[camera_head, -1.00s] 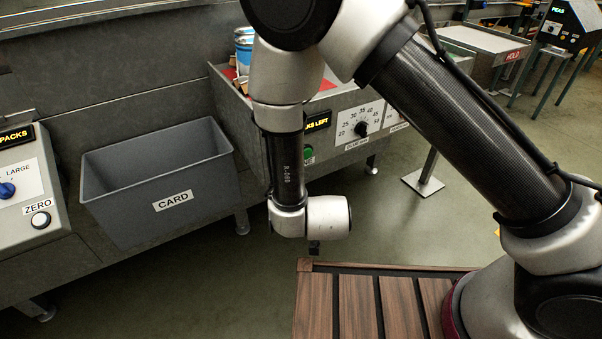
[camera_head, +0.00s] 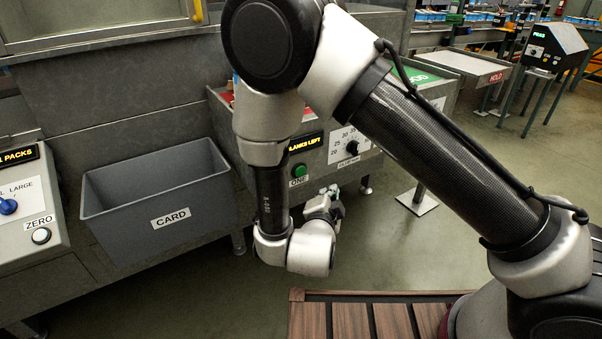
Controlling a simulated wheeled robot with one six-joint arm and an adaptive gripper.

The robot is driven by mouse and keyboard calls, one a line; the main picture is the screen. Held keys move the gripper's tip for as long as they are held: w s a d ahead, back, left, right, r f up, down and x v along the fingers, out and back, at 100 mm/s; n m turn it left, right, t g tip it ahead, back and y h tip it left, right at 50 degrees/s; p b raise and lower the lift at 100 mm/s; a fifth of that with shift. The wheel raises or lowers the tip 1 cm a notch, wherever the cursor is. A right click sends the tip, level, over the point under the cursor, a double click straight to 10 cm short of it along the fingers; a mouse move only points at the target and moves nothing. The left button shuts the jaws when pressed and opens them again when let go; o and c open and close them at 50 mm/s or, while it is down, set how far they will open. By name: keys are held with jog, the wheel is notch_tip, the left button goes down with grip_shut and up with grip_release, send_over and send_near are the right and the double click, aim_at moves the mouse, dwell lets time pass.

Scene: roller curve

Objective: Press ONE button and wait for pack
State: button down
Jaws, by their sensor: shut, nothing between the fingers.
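The green ONE button (camera_head: 299,171) sits on the sloped front of the grey machine panel, above its ONE label (camera_head: 299,182). Above it is a dark display (camera_head: 305,142) with yellow letters, partly covered by my arm, reading "...LANKS LEFT". My gripper (camera_head: 337,202) is below and to the right of the button, apart from it, on the near side of the panel. Its fingers are small in view and look shut and empty. No pack shows near the panel.
A dial (camera_head: 349,144) with numbers is right of the button. A grey CARD bin (camera_head: 153,206) stands at left, beside a panel with a ZERO button (camera_head: 41,236) and a blue knob (camera_head: 8,206). A HOLD tray (camera_head: 463,66) is at right.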

aim_at(300, 171)
jog(key=w+a, duration=0.4)
jog(key=w, duration=0.3)
jog(key=shift+a, duration=0.3)
dwell(1.2)
jog(key=shift+w+a, duration=0.25)
jog(key=shift+w, duration=0.05)
